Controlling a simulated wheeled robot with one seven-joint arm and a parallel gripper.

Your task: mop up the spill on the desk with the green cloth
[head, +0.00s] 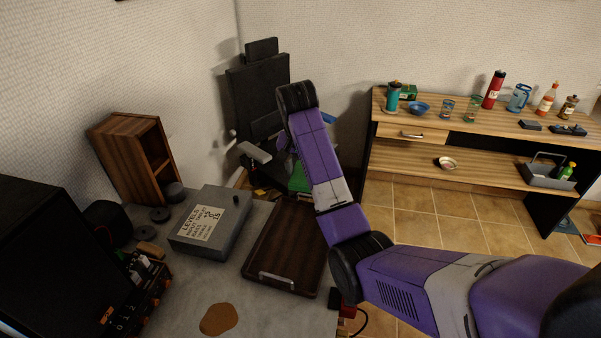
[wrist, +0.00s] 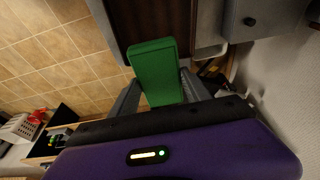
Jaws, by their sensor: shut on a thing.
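The green cloth (wrist: 157,65) is a folded block between the two fingers of my gripper (wrist: 160,88) in the wrist view. My gripper is shut on it. In the head view the cloth (head: 298,180) shows just beyond the far end of the tray, partly hidden by my purple arm. The brown spill (head: 219,319) lies flat on the grey desk (head: 190,290) near its front, at the bottom of the head view. The cloth is well apart from the spill.
A dark wooden tray with a handle (head: 262,235) lies right of a grey levels box (head: 212,222). Black equipment with knobs (head: 140,295) stands left of the spill. A wooden shelf box (head: 135,160) and a chair (head: 258,90) are behind. A sideboard (head: 470,125) holds bottles.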

